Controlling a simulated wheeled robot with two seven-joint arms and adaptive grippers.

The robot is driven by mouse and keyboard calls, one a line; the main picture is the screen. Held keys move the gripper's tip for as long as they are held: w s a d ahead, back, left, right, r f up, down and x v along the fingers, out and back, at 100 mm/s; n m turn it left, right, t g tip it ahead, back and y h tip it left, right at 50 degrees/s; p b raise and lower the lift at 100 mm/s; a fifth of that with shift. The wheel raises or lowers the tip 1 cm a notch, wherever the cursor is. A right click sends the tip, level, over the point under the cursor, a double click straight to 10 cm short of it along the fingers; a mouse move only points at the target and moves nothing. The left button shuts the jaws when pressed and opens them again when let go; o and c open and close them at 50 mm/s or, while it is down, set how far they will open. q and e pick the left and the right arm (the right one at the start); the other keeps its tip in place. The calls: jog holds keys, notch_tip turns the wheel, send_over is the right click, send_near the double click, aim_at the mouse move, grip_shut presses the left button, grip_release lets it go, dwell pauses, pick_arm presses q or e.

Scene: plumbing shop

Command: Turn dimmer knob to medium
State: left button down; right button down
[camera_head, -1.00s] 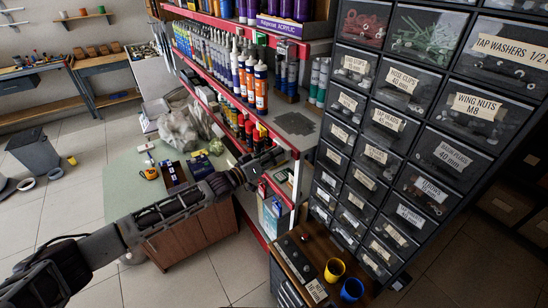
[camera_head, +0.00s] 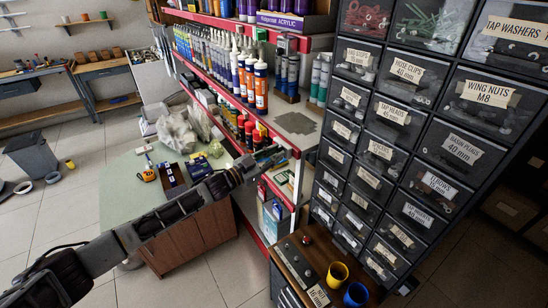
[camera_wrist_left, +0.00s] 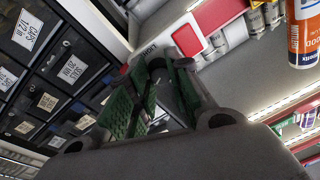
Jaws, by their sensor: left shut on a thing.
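My left gripper (camera_head: 280,155) reaches across the bench to the red-edged shelf end, beside the drawer cabinet. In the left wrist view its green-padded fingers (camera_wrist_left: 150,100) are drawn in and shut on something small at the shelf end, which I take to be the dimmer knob. The knob itself is hidden by the fingers, and its setting cannot be read. A white plate with small dark lettering (camera_wrist_left: 146,51) shows just beyond the fingertips. My right gripper is not in view.
The drawer cabinet (camera_head: 383,133) stands close on the right. The red-edged shelf (camera_head: 308,138) holds cartridges and spray cans. Below are a yellow cup (camera_head: 337,274) and a blue cup (camera_head: 355,294) on a low top. A green-topped bench (camera_head: 120,185) lies under my left arm.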

pick_arm(q)
jog(key=shift+f+m+b, duration=0.1)
jog(key=shift+m+b, duration=0.3)
jog(key=shift+m, duration=1.5)
jog(key=c, duration=1.3)
grip_release()
jog(key=shift+o, duration=0.2)
jog(key=shift+a, duration=0.2)
jog(key=v, duration=1.1)
jog(key=shift+a, duration=0.4)
jog(key=shift+f, duration=0.15)
